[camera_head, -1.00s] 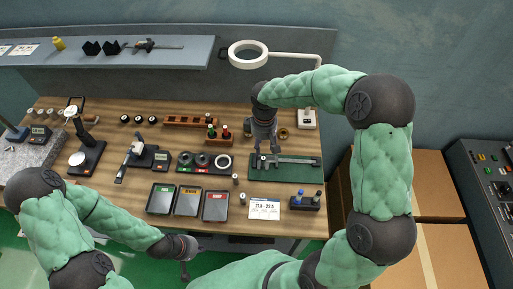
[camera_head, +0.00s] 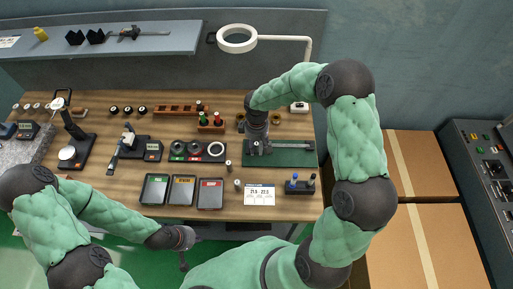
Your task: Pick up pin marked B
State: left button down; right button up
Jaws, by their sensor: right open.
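Two small pin-like cylinders stand on the wooden bench: an upper one (camera_head: 228,166) and a lower one (camera_head: 238,185), just left of the white printed card. Their markings are too small to read, so I cannot tell which is B. My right gripper (camera_head: 255,149) points down over the left part of the green mat (camera_head: 293,158), above and right of both cylinders. It is open, and I see nothing held in it. My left gripper (camera_head: 184,262) hangs low in front of the bench's front edge, far from the cylinders; its jaws are unclear.
A card (camera_head: 259,194) and a dark holder (camera_head: 300,186) lie to the right. A ring lamp (camera_head: 237,39) overhangs the back. A ring-gauge tray (camera_head: 197,151) sits above.

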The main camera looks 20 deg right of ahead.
jog(key=shift+f, duration=0.15)
grip_shut()
